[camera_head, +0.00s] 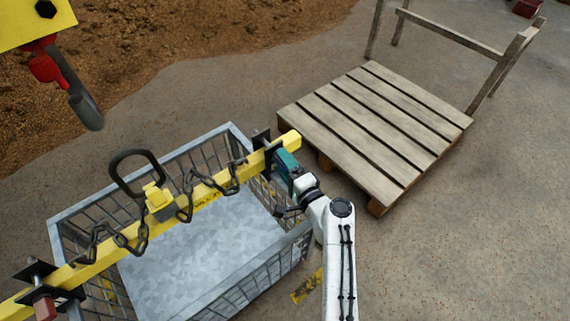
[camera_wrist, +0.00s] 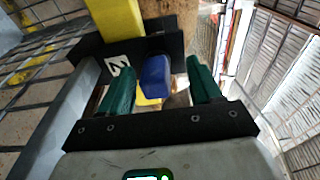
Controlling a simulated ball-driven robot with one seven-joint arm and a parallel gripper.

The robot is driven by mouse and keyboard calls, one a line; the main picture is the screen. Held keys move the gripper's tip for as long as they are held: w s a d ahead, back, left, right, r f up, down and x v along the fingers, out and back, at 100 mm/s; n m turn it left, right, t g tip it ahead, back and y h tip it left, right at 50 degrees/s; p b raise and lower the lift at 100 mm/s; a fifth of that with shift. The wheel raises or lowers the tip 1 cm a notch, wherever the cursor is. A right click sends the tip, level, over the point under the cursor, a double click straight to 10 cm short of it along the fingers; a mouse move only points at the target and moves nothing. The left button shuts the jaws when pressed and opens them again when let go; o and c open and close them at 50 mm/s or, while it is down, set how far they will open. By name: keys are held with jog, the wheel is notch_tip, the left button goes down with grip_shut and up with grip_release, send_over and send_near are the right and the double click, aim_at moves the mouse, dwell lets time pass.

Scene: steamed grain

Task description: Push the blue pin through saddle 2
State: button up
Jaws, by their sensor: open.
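The blue pin (camera_wrist: 156,78) stands out of the black saddle 2 (camera_wrist: 117,58), whose white mark 2 shows in the wrist view. My gripper (camera_wrist: 161,84) is open, with its green fingers on either side of the pin; visible gaps separate them from its head. In the head view my gripper (camera_head: 286,162) is at the right end of the yellow beam (camera_head: 222,184), beside saddle 2 (camera_head: 262,138). The pin cannot be made out there. How deep it sits in the saddle is hidden.
The beam lies across a grey wire-mesh crate (camera_head: 90,195), with black chains and a black ring on it. Another black saddle (camera_head: 36,270) with a red pin (camera_head: 45,308) is at lower left. A wooden pallet platform (camera_head: 385,125) stands right of my gripper.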

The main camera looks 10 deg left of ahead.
jog(key=shift+s+d, duration=0.1)
jog(key=p+v, duration=0.2)
jog(key=v, duration=0.8)
jog(key=shift+s+d+p, duration=0.15)
jog(key=shift+s+p, duration=0.05)
jog(key=shift+p, duration=0.2)
